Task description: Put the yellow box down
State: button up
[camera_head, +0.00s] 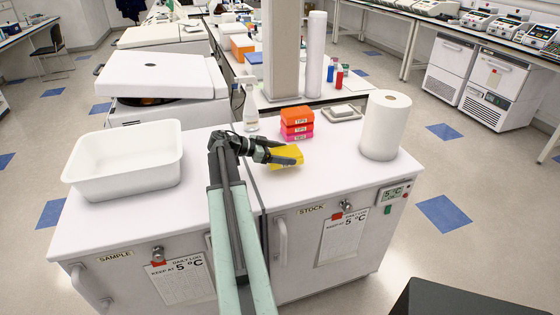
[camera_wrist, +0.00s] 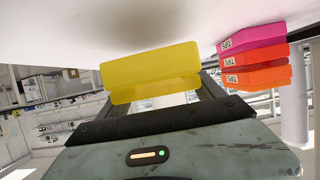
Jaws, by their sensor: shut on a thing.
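The yellow box (camera_head: 289,150) is in my gripper (camera_head: 288,158), over the white top of the right cabinet, labelled STOCK. My gripper is shut on the box, and a dark finger covers part of it in the head view. In the wrist view, the yellow box (camera_wrist: 150,72) fills the space in front of my gripper (camera_wrist: 155,95). The box is close to the white top (camera_head: 330,165); I cannot tell whether it touches it.
A stack of orange and pink tip boxes (camera_head: 297,122) stands just behind the yellow box. A white paper roll (camera_head: 385,125) and a small white dish (camera_head: 343,112) are to the right. A white tub (camera_head: 125,160) is on the left. The top's front right is clear.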

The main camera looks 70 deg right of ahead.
jog(key=f, duration=0.1)
jog(key=f+b, duration=0.2)
jog(key=shift+s+f, duration=0.2)
jog(key=shift+s, duration=0.05)
jog(key=shift+w+a+r, duration=0.15)
jog(key=shift+w+r, duration=0.05)
jog(key=shift+w, duration=0.05)
jog(key=shift+f, duration=0.2)
jog(key=o, duration=1.5)
jog(key=shift+r, duration=0.15)
jog(key=shift+w+a+r+p, duration=0.15)
jog(key=shift+r+p, duration=0.1)
jog(key=shift+p, duration=0.2)
jog(key=p+v, duration=0.4)
jog(key=v, duration=0.6)
jog(key=shift+w+a+r, duration=0.1)
jog(key=shift+w+r, duration=0.1)
jog(key=shift+w, duration=0.05)
jog(key=shift+w+a, duration=0.3)
jog(key=shift+a, duration=0.05)
